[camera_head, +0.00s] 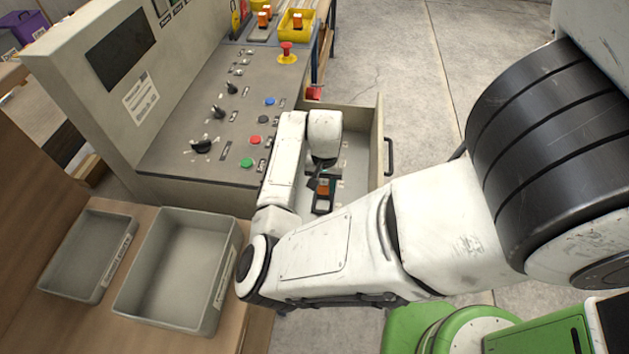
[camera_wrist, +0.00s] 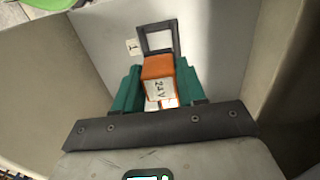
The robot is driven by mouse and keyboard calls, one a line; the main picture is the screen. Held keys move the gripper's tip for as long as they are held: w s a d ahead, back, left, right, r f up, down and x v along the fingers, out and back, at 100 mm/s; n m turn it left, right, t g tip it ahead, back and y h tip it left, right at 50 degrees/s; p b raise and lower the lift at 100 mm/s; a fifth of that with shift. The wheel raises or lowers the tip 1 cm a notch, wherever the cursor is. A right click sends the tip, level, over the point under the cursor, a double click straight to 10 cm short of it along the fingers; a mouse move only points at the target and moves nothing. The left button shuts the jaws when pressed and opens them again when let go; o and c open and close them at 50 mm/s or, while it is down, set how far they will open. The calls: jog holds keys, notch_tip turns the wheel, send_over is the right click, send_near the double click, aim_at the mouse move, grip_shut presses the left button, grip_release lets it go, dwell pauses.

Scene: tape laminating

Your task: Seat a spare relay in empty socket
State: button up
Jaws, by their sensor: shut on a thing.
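My gripper (camera_wrist: 158,88) is shut on an orange relay (camera_wrist: 158,68), held between the green finger pads in the wrist view. Its white side label reads "24V". Just past the relay is a black rectangular socket frame (camera_wrist: 176,37) with a small numbered tag beside it. The relay hides the frame's near part, so I cannot tell whether it is above or partly inside it. In the head view the relay (camera_head: 323,187) and the black socket (camera_head: 322,208) show under my gripper (camera_head: 322,180), inside the open drawer.
The open drawer (camera_head: 377,130) has walls close around my gripper. The control panel (camera_head: 185,150) with knobs and buttons stands left. A yellow tray (camera_head: 297,28) with orange relays is at the back. Two grey bins (camera_head: 235,262) (camera_head: 133,228) sit front left.

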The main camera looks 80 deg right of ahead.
jog(key=shift+f+b, duration=1.85)
jog(key=shift+f, duration=0.05)
jog(key=shift+f, duration=1.3)
dwell(1.0)
jog(key=o, duration=1.6)
jog(key=shift+o, duration=0.2)
jog(key=shift+r+p, duration=3.5)
jog(key=shift+p, duration=0.2)
